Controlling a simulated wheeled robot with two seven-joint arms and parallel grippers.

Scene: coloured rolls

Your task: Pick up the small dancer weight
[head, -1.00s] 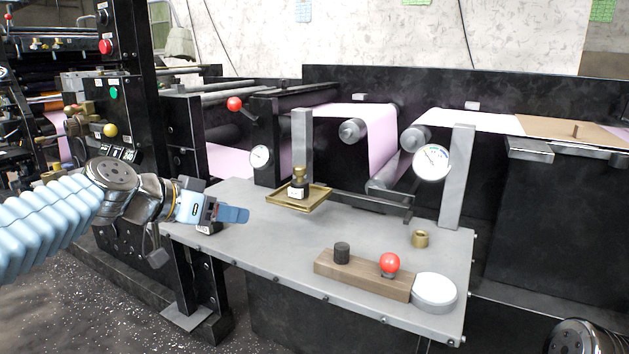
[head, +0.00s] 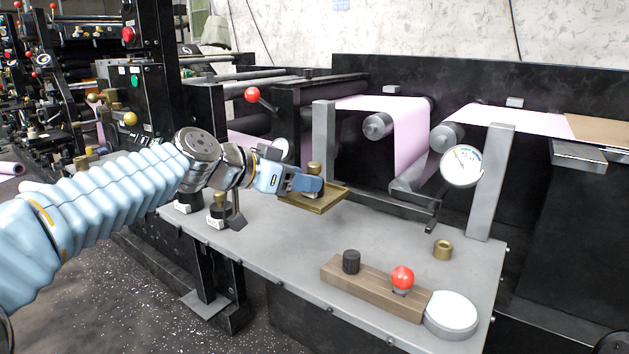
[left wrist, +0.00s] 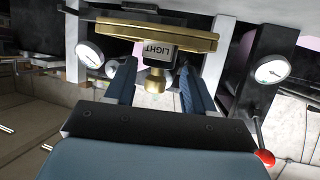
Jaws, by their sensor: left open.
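A small brass weight with a knob top (head: 314,168) stands on a square brass tray (head: 322,206) above the grey table. In the left wrist view its label reads "LIGHT" (left wrist: 158,50), and its brass knob (left wrist: 155,83) points toward me. My left gripper (head: 308,184) is open at the weight, its blue fingers hiding most of it in the head view. In the left wrist view the left gripper (left wrist: 158,72) has one finger on each side of the weight, with gaps visible. My right gripper is not in view.
A wooden block (head: 372,287) with a black knob and red ball, a white-topped disc (head: 451,313) and a brass bushing (head: 443,250) are at right. Upright grey posts (head: 491,182) flank the tray area.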

